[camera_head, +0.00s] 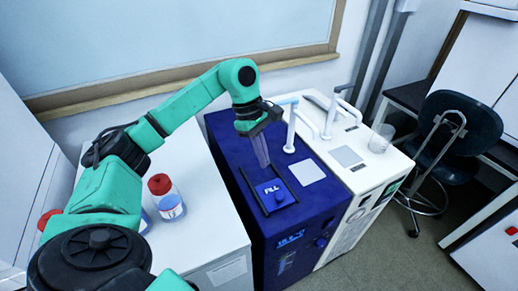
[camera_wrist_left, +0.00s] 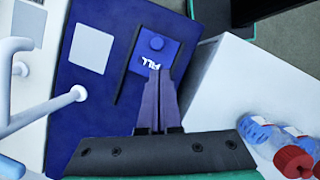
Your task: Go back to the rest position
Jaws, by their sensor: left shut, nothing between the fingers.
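My left arm, green and black, reaches in from the left in the head view. Its gripper (camera_head: 260,150) is shut and empty, pointing down above the blue machine (camera_head: 234,160). In the left wrist view the purple fingers (camera_wrist_left: 158,100) are together, with their tips over the lower edge of the blue panel marked FILL (camera_wrist_left: 156,48). The same FILL panel (camera_head: 272,192) lies just below the fingertips in the head view. Whether the tips touch it I cannot tell. My right gripper is in neither view.
A red-capped bottle (camera_head: 166,197) stands on the white cabinet (camera_head: 205,235) left of the blue machine, partly near my arm. A white machine (camera_head: 350,165) with white spouts and a clear beaker (camera_head: 381,138) stands to the right. A dark chair (camera_head: 460,125) is farther right.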

